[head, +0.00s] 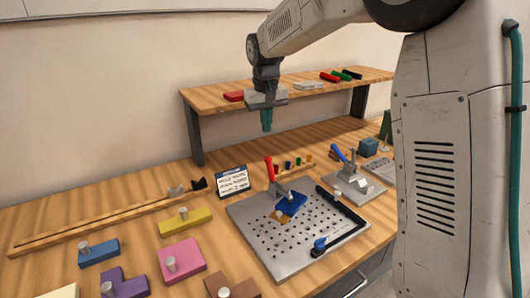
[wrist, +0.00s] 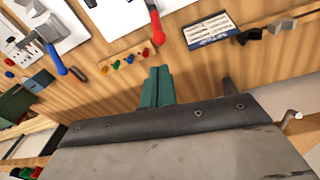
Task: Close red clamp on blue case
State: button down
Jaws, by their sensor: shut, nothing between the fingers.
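The red clamp (head: 271,170) stands on the perforated metal plate (head: 257,247), its red handle pointing up and tilted slightly left. The blue case (head: 291,205) lies on the plate at the clamp's foot, with a yellowish piece beside it. My gripper (head: 267,121) hangs above the table, behind and above the clamp, in front of the shelf. Its teal fingers are together and empty, apart from the clamp. In the wrist view the fingers (wrist: 157,86) point toward the table, and the red handle (wrist: 157,27) shows just beyond them. The blue case is not clear in the wrist view.
A second clamp with a blue handle (head: 338,153) stands to the right. A sign card (head: 232,181) stands left of the plate, and small coloured pegs (head: 288,165) are behind it. Coloured blocks (head: 181,257) lie at front left. The wooden shelf (head: 215,97) spans the back.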

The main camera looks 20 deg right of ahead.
send_near(271, 172)
jog(key=w+f, duration=0.5)
jog(key=w, duration=0.1)
jog(key=shift+s+d+f, duration=0.2)
jog(key=shift+d, duration=0.05)
